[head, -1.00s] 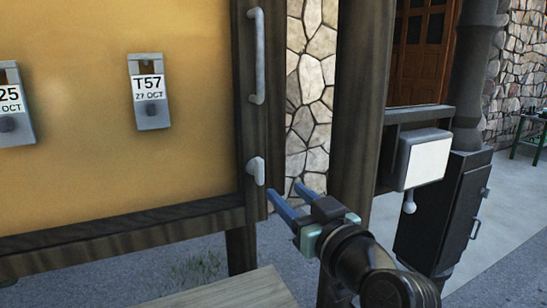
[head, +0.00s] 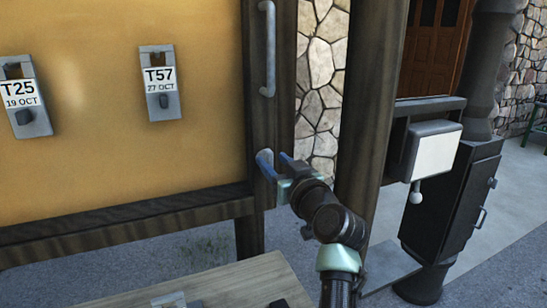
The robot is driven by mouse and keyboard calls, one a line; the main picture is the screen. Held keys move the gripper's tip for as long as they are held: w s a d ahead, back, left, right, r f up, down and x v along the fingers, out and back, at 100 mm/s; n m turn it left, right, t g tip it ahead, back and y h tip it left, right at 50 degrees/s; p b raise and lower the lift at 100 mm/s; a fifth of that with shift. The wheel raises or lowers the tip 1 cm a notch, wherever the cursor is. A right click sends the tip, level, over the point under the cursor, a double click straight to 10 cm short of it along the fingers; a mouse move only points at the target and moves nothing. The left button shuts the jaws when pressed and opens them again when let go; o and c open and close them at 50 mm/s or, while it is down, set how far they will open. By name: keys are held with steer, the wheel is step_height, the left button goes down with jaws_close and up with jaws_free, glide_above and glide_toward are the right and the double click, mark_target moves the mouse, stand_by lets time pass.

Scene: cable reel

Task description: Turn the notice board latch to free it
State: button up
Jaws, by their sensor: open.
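The notice board (head: 110,170) has a yellow panel in a dark wooden frame. Its small pale grey latch (head: 262,156) sits on the right frame post, below the long grey handle (head: 268,50). My gripper (head: 276,164) is open at the latch, with its blue fingers pointing toward the post. One finger overlaps the latch in the picture and hides much of it. I cannot tell whether the fingers touch the latch or whether it has turned.
Tags T25 (head: 25,97) and T57 (head: 160,85) hang on the panel. A wooden table top (head: 225,285) is below. A dark post (head: 365,130) and a grey box with a white face (head: 434,155) stand to the right.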

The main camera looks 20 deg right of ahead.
steer(key=shift+w, duration=0.5)
jaws_close()
